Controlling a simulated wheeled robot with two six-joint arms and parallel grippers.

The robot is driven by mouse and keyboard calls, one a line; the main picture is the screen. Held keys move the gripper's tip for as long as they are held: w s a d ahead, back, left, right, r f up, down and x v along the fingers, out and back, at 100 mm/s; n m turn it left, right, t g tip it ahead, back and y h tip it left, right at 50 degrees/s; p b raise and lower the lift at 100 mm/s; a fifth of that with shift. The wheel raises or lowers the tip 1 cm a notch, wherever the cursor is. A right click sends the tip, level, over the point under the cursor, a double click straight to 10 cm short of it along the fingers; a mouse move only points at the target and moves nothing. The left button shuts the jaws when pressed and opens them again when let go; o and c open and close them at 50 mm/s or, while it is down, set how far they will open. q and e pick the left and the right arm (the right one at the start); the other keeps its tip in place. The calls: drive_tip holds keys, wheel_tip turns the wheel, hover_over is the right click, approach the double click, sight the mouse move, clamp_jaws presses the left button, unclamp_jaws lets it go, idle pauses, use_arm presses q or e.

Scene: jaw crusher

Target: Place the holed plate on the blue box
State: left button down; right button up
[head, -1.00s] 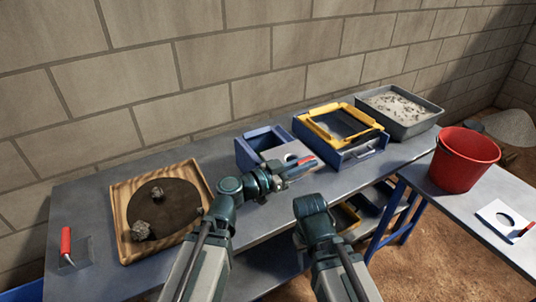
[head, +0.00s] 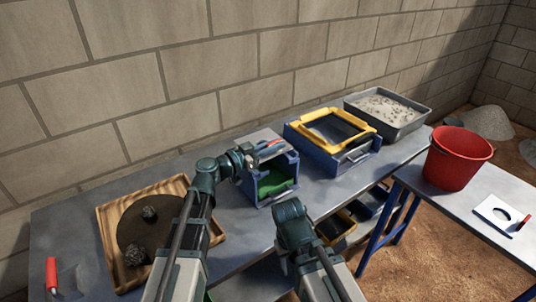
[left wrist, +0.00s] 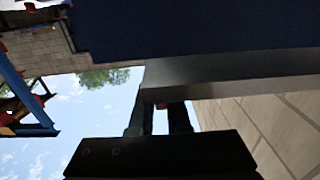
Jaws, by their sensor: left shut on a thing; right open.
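The blue box (head: 256,188) stands on the grey bench in the middle of the head view, its front open and green inside. A flat grey plate, the holed plate (head: 258,135), lies over its top; I cannot tell if it rests fully on the rim. My left gripper (head: 262,150) is shut on the plate's red handle at the box's top front edge. Its hole is hidden from here. In the left wrist view the fingers (left wrist: 158,118) are closed beneath a grey edge with a dark blue surface above. My right gripper (head: 293,232) is lower, in front of the box, its fingertips barely visible.
A wooden tray (head: 104,224) with dark stones is left of the box. A yellow-framed blue unit (head: 330,150) and a grey tray of gravel (head: 405,122) stand to the right.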

sight(275, 155)
use_arm(q)
wheel_tip(275, 155, down, 4)
drive_tip(key=b, duration=0.3)
drive_tip(key=shift+d+r, duration=0.1)
drive_tip(key=shift+r, duration=0.15)
drive_tip(key=shift+f+b, duration=0.1)
drive_tip(key=shift+b, duration=0.3)
drive_tip(key=c, duration=0.9)
unclamp_jaws()
drive_tip(key=shift+r+p, duration=0.3)
drive_tip(key=v, duration=1.2)
drive_tip(key=shift+f, duration=0.15)
